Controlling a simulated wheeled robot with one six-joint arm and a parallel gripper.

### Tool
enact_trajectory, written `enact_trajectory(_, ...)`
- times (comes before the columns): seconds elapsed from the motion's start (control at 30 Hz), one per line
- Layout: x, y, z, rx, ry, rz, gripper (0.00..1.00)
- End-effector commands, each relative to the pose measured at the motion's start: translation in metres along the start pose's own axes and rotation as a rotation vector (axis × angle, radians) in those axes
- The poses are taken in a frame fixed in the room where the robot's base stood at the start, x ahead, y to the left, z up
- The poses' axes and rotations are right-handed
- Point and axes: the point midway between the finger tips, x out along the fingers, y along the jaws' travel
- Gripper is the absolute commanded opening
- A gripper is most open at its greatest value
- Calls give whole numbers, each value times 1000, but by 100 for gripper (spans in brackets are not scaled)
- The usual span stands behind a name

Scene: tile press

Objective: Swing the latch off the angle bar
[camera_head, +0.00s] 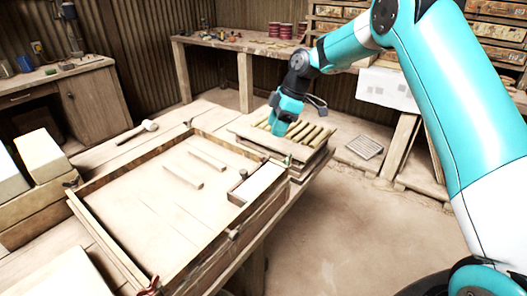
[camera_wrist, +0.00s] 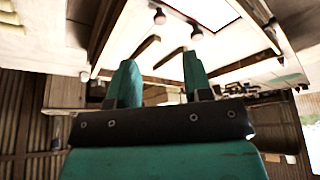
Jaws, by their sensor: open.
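A wooden tile press frame (camera_head: 90,237) lies on the bench, with raised rails around a flat bed. Small dark fittings sit on its edges: one at the left corner (camera_head: 72,183), one on the near right rail (camera_head: 232,235), and a red one (camera_head: 148,287) at the near corner. I cannot tell which is the latch or which rail is the angle bar. My gripper (camera_head: 281,128) is over the slatted stack beyond the frame's far right corner, apart from these fittings. In the wrist view its two teal fingers (camera_wrist: 160,78) are spread with nothing between them.
A slatted wooden stack (camera_head: 300,153) stands below my gripper. Two thin strips (camera_head: 182,177) and a block (camera_head: 257,184) lie on the frame. A mallet (camera_head: 137,132) rests on the bench behind. Two round knobs (camera_wrist: 160,17) show in the wrist view.

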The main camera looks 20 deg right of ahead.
Motion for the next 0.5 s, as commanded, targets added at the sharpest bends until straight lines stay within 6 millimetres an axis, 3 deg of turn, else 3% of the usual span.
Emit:
enact_trajectory(0.3, 67, -1, 0, 1, -2, -3, 46)
enact_trajectory(0.5, 91, 0, 0, 0, 0, 0, 46)
